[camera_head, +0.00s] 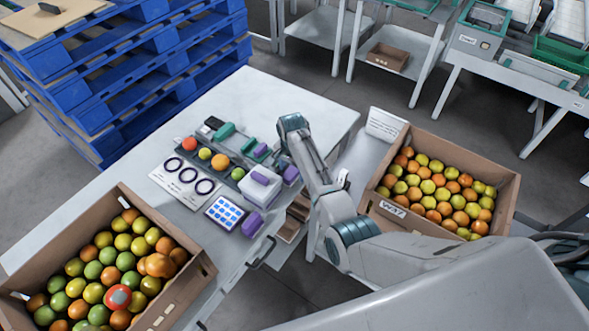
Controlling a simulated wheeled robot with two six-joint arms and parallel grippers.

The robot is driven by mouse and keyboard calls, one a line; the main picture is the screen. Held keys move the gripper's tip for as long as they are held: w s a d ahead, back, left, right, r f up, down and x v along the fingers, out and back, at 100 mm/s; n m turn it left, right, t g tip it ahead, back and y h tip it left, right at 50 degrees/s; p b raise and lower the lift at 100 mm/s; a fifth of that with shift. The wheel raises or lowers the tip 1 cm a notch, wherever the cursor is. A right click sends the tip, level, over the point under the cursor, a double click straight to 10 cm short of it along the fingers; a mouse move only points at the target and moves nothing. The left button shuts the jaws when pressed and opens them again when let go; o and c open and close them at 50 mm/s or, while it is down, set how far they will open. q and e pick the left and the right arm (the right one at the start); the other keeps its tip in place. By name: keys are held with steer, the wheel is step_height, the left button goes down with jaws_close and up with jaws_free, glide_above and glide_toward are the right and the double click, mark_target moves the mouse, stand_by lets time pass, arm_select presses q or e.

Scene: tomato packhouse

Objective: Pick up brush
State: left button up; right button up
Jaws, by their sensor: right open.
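A brush is hard to make out for certain. On the white table (288,92), a teal-green piece (224,131) and a smaller green piece (249,146) lie at the back of a group of small items; I cannot tell whether either is the brush. My right arm comes in from the lower right and bends down over the right edge of this group. My right gripper (284,164) is open, low beside the purple pieces and mostly hidden by its own arm. Nothing shows held in it. My left gripper is out of view.
Purple blocks (252,224), a blue-and-white grid (225,212) and a card with black rings (187,177) lie close by. Tomato crates stand at left (192,290) and right (490,165). Blue pallets (130,70) are stacked behind. The table's back part is clear.

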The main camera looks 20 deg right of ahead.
mark_target(293, 170)
steer(key=shift+f, duration=0.5)
steer(key=shift+c, duration=0.2)
steer(key=c, duration=1)
steer(key=shift+r, duration=0.1)
steer(key=shift+c, duration=0.2)
step_height(293, 170, up, 10)
steer(key=shift+f+b, duration=0.1)
steer(key=shift+b, duration=0.85)
